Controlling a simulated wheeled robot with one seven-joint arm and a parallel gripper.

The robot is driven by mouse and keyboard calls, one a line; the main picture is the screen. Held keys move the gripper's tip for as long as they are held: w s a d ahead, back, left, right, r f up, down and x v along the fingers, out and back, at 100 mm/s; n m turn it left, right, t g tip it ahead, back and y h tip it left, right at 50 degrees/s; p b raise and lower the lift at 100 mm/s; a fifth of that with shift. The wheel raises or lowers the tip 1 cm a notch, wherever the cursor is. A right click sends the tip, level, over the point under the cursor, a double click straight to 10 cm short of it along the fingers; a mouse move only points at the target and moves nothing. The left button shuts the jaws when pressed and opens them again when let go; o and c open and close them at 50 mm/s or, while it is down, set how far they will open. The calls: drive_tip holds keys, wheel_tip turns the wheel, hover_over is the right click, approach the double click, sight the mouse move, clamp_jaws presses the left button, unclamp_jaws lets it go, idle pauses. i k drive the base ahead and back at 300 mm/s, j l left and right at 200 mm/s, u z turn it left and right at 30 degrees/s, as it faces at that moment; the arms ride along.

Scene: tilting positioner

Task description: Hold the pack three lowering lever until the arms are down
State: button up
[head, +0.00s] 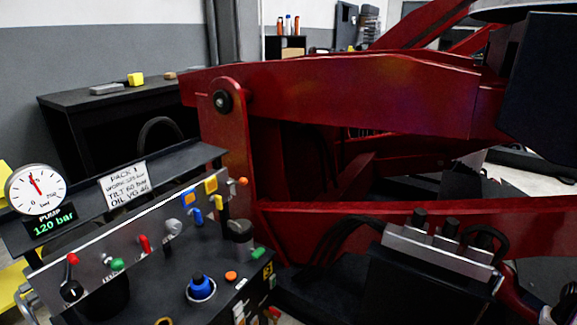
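A control panel (140,245) at lower left carries a row of small levers: red (145,244), green (117,264), grey (173,226), blue (197,215) and yellow (217,203) among them. Its white card (124,184) seems to read "PACK 1"; a small yellow plate (268,271) at the panel's right end is too small to read surely. I cannot tell which lever is the pack three lowering lever. Large red arms (370,95) fill the middle and right; one arm (425,22) slopes up to the right, so they look raised. My gripper is not identifiable in view.
A pressure gauge (36,188) with a 120 bar display (52,224) stands at far left. A blue button (198,286) sits on the panel's lower deck. A black box with a grey valve block (440,254) and hoses stands at lower right. A dark bench (85,98) stands behind.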

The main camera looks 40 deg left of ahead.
sight(243, 182)
drive_tip(key=k+j+u, duration=0.15)
drive_tip(key=u, duration=0.6)
drive_tip(key=i+l+u, duration=0.1)
drive_tip(key=u, duration=1.45)
